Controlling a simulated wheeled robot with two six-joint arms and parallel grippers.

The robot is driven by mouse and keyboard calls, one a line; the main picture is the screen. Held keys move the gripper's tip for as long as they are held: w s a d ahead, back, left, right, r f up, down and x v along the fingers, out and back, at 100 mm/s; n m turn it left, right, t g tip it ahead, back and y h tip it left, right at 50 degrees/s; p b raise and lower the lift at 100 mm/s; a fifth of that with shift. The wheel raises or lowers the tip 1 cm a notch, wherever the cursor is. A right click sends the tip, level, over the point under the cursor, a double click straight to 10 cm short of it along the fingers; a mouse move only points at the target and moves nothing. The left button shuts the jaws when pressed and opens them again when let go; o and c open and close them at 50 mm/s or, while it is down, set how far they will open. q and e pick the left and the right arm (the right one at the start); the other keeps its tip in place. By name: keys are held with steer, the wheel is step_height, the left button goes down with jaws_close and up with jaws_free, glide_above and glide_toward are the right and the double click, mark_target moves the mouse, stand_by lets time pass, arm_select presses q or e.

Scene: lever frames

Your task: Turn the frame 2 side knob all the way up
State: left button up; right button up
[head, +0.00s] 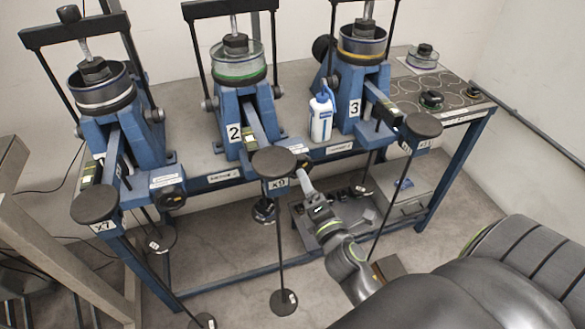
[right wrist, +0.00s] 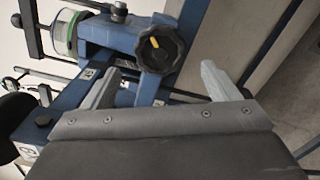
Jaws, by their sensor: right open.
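Frame 2 (head: 234,132) is a blue stand with a green-ringed clear cylinder, in the middle of the bench in the head view. Its side knob (right wrist: 160,49) is black and lobed with a yellow mark, and shows at the top middle in the right wrist view. In the head view the knob is hard to make out near my right gripper (head: 303,178). In the right wrist view my right gripper (right wrist: 158,82) is open, its two fingers apart and empty. The knob lies beyond the fingertips, apparently not touched. My left gripper is not in view.
Frame 2's lever ends in a black disc (head: 274,162) close to my right gripper. Frame 1's (head: 100,130) and frame 3's (head: 355,106) blue stands flank it. A white bottle (head: 321,118) stands between frames 2 and 3. A grey tray lies below the bench.

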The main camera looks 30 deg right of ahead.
mark_target(299, 167)
steer(key=x, duration=0.8)
steer(key=shift+b, duration=0.4)
steer(key=shift+c, duration=0.9)
steer(key=c, duration=1.1)
